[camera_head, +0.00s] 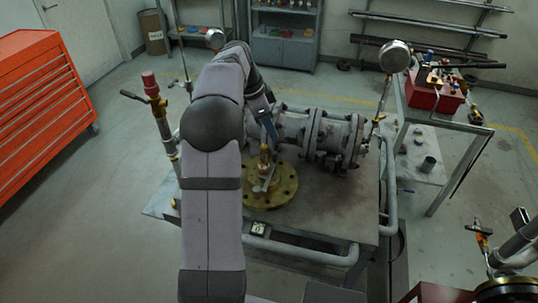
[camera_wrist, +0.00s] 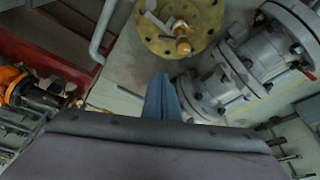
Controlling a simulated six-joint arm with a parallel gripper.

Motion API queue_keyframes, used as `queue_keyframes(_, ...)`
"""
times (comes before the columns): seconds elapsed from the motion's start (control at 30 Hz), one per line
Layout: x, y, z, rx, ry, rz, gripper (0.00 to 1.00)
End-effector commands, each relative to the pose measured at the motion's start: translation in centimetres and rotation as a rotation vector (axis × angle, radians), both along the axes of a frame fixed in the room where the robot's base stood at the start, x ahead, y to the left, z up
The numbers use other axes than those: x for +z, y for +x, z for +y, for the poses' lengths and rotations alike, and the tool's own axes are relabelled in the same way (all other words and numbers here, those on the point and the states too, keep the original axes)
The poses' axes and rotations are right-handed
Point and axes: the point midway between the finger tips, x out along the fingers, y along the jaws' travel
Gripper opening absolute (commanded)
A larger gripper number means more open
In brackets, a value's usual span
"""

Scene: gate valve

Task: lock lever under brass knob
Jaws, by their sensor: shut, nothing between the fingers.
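A round yellow brass flange (camera_head: 284,190) lies on the table, with bolt holes around its rim. A brass knob (camera_head: 264,151) stands upright over its middle. A pale grey lever (camera_head: 266,181) shows low beside the knob's stem. In the wrist view the flange (camera_wrist: 207,14) is at the top, with the brass knob (camera_wrist: 182,46) near its lower edge and the pale lever (camera_wrist: 153,20) to the left. I cannot tell whether the lever sits under the knob. My gripper (camera_head: 272,138) is shut and empty, its blue fingers (camera_wrist: 163,80) close to the knob but apart from it in the wrist view.
A grey flanged pipe valve (camera_head: 318,135) lies on the table (camera_head: 335,205) behind and right of the brass flange. A gauge (camera_head: 394,56) on a stem rises at the table's right. A grey pipe (camera_head: 300,248) runs along the front edge. A red toolbox (camera_head: 433,92) stands on the right bench.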

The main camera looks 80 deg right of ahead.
Motion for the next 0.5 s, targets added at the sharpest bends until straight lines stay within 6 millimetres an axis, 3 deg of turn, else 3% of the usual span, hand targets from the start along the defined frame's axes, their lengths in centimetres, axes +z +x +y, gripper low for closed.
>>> queue_keyframes(0.33, -0.3, 0.0, 0.0, 0.003, 0.002, 0.0, 0.0)
queue_keyframes(0.5, -1.5, -0.4, -0.2, 0.002, 0.005, 0.002, 0.0)
